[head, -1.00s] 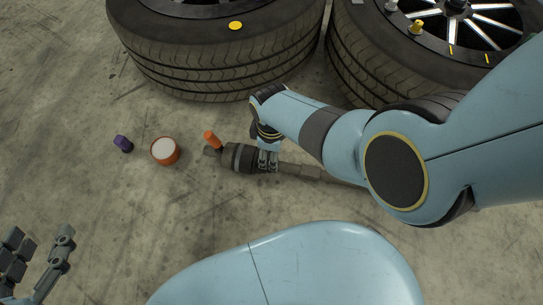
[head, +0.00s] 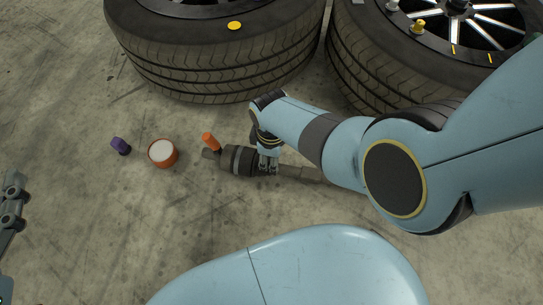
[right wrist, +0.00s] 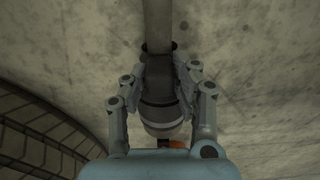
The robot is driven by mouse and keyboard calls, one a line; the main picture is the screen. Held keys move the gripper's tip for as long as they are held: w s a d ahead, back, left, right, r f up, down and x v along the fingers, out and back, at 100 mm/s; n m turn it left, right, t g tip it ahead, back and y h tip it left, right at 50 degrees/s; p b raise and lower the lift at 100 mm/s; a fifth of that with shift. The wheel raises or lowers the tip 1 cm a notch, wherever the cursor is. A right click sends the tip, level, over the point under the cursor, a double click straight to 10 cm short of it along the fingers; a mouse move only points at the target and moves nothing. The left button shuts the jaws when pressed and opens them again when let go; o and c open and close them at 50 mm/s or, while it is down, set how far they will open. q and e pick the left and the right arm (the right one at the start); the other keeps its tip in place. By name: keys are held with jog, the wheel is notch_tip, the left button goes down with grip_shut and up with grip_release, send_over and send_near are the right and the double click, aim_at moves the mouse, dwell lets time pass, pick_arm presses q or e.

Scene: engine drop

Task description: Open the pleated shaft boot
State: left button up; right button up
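The dark shaft (head: 298,172) lies on the concrete floor, with a black banded housing (head: 238,160) toward its left end. The pleated boot (right wrist: 157,90) shows between my right fingers in the right wrist view; its pleats are too dark to make out. My right gripper (head: 268,164) reaches down over the shaft just right of the housing. In the right wrist view my right gripper (right wrist: 160,78) has a finger pad against each side of the boot, with no clear gap. Part of my left gripper (head: 12,205) shows at the left edge, away from the shaft.
An orange-handled item (head: 211,141) is by the housing's left end. An orange tub with a pale top (head: 162,153) and a small purple piece (head: 121,146) are farther left. Two tyres (head: 215,75) (head: 365,75) lie behind. The floor in front is clear.

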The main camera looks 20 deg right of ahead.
aim_at(289, 169)
grip_shut()
jog(key=shift+s+d, duration=0.1)
jog(key=shift+d, duration=0.15)
jog(key=s+d+p, duration=0.2)
jog(key=d, duration=0.1)
jog(key=shift+s+d, duration=0.25)
jog(key=shift+d, duration=0.05)
pick_arm(q)
jog(key=s+a+f+n+g+y, duration=0.1)
jog(key=s+f+g, duration=0.4)
jog(key=s+f, duration=0.2)
notch_tip(289, 169, down, 2)
jog(key=shift+s+f+g, duration=0.2)
jog(key=shift+s+g, duration=0.1)
jog(key=shift+s, duration=0.05)
pick_arm(e)
jog(key=o, duration=0.6)
grip_release()
jog(key=shift+c, duration=0.2)
